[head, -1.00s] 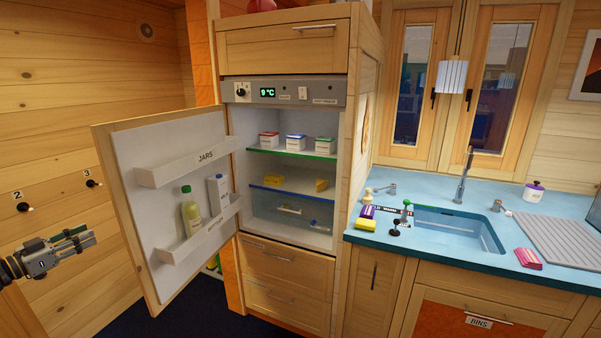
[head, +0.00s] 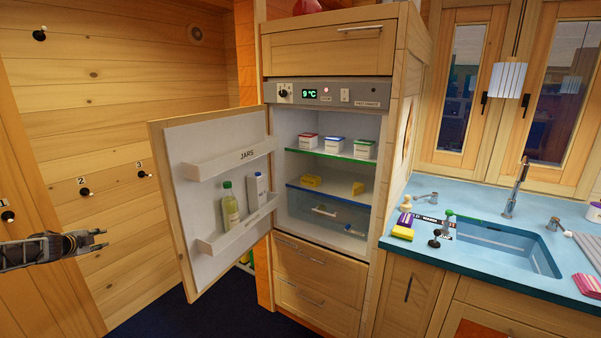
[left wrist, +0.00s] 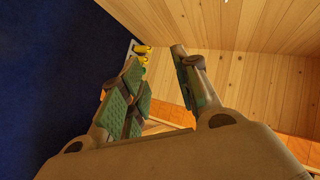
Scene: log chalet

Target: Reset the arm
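My left gripper (head: 92,240) is at the left edge of the head view, in front of the log wall and left of the open fridge door, touching nothing. In the left wrist view its two green-padded fingers (left wrist: 160,88) stand apart with nothing between them. My right gripper and arm are not in view.
Numbered wall hooks (head: 85,192) are behind my left gripper. The sink counter (head: 470,190) is at the right. Dark floor lies below the door.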

